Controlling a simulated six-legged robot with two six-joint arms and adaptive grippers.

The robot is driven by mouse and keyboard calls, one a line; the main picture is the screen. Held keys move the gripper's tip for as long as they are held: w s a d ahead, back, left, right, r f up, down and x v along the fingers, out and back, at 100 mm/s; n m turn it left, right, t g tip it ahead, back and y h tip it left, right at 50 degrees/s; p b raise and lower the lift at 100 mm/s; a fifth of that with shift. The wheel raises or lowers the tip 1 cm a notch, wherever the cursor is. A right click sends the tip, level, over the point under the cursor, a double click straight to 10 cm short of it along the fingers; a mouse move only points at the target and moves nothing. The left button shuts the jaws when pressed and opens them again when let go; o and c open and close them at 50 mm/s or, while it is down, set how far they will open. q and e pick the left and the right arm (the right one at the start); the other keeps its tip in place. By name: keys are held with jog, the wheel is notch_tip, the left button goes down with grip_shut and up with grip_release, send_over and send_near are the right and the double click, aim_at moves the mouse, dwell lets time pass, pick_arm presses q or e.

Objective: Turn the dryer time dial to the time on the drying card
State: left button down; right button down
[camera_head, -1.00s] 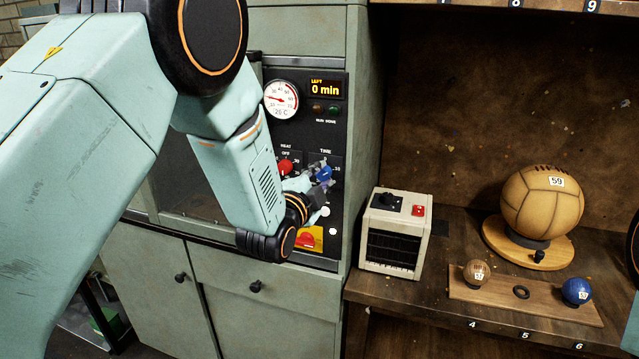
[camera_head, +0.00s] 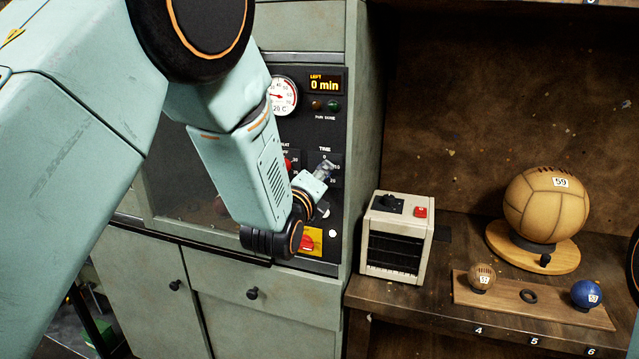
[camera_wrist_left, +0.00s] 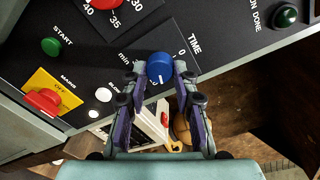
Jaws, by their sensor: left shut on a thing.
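The blue time dial (camera_wrist_left: 160,68) shows in the left wrist view on the dryer's black panel (camera_wrist_left: 215,40), under the word TIME. My left gripper (camera_wrist_left: 160,80) has one finger on each side of the dial and is shut on it. In the head view my left gripper (camera_head: 323,170) covers the dial. The dryer display (camera_head: 325,84) reads LEFT 0 min. Some scale marks round the dial are hidden by the fingers. No drying card can be made out. My right gripper is out of view.
Below the dial are a red main switch on a yellow plate (camera_wrist_left: 45,99) and white buttons. A red heat dial (camera_head: 288,163) sits left of the gripper. A small cream heater (camera_head: 397,235) and a large ball (camera_head: 546,204) stand on the shelf at right.

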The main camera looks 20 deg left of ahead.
pick_arm(q)
jog(key=m+b, duration=0.2)
jog(key=m, duration=0.3)
jog(key=shift+y, duration=0.4)
jog(key=shift+m, duration=0.4)
jog(key=c, duration=1)
grip_release()
jog(key=shift+c, duration=0.2)
jog(key=shift+f, duration=0.1)
jog(key=s, duration=0.7)
jog(key=shift+s+r, duration=0.2)
jog(key=shift+s, duration=0.05)
